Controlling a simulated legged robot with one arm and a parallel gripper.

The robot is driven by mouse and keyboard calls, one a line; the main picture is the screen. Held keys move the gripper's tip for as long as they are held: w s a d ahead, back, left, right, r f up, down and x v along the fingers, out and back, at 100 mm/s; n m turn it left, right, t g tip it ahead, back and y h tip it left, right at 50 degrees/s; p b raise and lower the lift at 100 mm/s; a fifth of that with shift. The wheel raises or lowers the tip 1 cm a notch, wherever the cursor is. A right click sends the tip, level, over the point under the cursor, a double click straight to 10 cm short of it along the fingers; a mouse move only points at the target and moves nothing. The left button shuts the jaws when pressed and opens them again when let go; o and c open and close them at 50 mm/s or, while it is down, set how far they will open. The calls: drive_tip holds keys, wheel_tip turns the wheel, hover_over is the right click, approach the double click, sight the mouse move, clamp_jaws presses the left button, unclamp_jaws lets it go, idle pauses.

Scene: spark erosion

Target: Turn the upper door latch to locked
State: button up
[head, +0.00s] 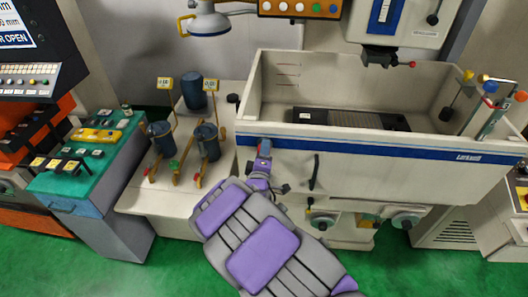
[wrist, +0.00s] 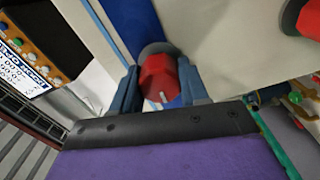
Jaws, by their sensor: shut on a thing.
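A red latch knob (wrist: 158,80) on a round grey base shows in the wrist view. In the head view my gripper (head: 264,147) is at the left end of the tank front and hides the knob. A second red knob (wrist: 309,18) shows partly at the upper right of the wrist view, apart from my gripper. I cannot tell the latch's turned position.
A dark door handle (head: 314,172) is just right of my gripper. Dark cylindrical filters (head: 206,141) with yellow tags stand to the left on a pale base. Valves and round fittings (head: 322,221) are below the tank. A green-topped console (head: 88,165) stands far left.

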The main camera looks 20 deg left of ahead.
drive_tip(key=shift+f+n, duration=0.15)
drive_tip(key=shift+n, duration=0.35)
drive_tip(key=o, duration=1.1)
drive_tip(key=shift+a, duration=0.4)
drive_tip(key=shift+c, duration=0.2)
drive_tip(key=shift+d, duration=0.1)
